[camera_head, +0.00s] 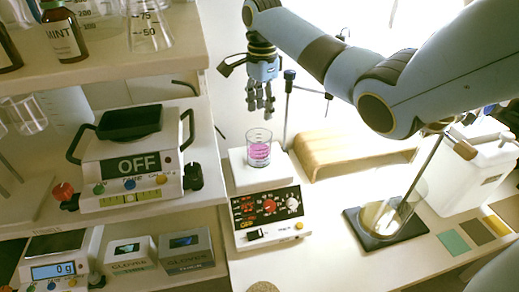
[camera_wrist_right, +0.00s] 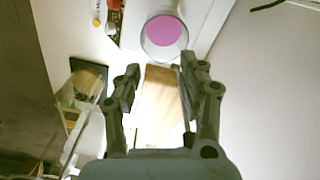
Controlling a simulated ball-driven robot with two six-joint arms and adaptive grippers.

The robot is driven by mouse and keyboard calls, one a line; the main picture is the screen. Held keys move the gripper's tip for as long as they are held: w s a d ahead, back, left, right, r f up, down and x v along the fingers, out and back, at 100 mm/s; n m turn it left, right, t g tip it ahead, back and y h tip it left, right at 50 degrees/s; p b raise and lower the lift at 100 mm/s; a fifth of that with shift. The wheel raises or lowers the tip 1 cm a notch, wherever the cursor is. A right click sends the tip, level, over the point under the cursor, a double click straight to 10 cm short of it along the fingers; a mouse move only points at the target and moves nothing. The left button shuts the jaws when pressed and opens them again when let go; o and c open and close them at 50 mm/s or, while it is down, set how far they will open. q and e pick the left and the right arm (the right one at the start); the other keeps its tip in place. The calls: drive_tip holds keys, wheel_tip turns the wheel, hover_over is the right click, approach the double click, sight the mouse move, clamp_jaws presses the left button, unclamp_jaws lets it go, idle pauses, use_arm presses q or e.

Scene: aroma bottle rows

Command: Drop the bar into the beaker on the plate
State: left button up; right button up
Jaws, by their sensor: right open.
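A clear glass beaker (camera_head: 259,152) with pink liquid stands upright on the white plate (camera_head: 241,176) of the stirrer (camera_head: 268,213). The beaker (camera_wrist_right: 148,48) also shows in the right wrist view, with its pink liquid seen from above, beyond my fingertips. My right gripper (camera_head: 262,101) hangs above the beaker, apart from its rim. In the right wrist view its fingers (camera_wrist_right: 159,72) are spread apart with nothing between them. I cannot make out the bar in either view. My left gripper is not in view.
A glass vessel (camera_head: 384,214) stands on a dark base further right, near a white box (camera_head: 470,170). Shelves with a hotplate (camera_head: 130,165) and a scale (camera_head: 55,262) are at left. The front counter is fairly clear.

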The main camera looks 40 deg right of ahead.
wheel_tip(320, 180, up, 5)
drive_tip(key=shift+r, duration=0.2)
idle(0.5)
